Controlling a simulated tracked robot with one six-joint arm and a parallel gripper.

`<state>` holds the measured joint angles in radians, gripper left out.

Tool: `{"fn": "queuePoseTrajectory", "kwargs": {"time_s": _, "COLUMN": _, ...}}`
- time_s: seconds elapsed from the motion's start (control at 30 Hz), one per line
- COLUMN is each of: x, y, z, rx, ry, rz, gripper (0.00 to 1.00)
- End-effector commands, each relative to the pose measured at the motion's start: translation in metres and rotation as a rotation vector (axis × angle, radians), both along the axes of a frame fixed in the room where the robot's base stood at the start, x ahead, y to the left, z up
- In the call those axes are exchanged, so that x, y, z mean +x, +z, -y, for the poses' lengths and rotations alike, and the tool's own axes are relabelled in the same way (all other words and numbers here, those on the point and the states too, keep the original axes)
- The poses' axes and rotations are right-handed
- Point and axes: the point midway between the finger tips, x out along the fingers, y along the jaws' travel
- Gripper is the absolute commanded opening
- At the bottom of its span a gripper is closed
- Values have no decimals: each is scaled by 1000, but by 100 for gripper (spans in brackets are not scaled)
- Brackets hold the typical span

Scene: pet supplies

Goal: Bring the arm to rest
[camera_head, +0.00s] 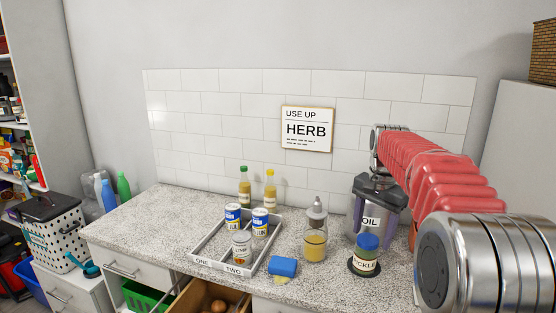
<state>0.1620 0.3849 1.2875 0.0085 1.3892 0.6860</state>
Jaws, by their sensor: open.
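My arm comes in from the right edge, with red sleeves and silver joints, and bends down at its far end. My gripper (376,228) hangs at that end over the back right of the counter, pointing down. Its dark body and grey fingers are open, in front of or around a container labelled OIL (370,222). I cannot tell whether the fingers touch it. Part of this container is hidden by the gripper.
Two bottles (244,187) stand behind. A drawer (190,300) is open. The left counter is clear.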

Motion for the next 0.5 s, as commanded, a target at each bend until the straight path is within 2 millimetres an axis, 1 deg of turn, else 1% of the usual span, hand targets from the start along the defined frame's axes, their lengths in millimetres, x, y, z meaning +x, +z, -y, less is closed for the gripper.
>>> {"fn": "queuePoseTrajectory", "kwargs": {"time_s": 0.03, "x": -9, "y": 7, "z": -5, "rx": -4, "ry": 23, "rz": 13, "gripper": 62}}
{"fn": "queuePoseTrajectory", "kwargs": {"time_s": 0.2, "x": -37, "y": 22, "z": -18, "rx": -18, "ry": 103, "rz": 51, "gripper": 62}}
{"fn": "queuePoseTrajectory", "kwargs": {"time_s": 0.5, "x": -91, "y": 38, "z": -39, "rx": -47, "ry": 243, "rz": 116, "gripper": 62}}
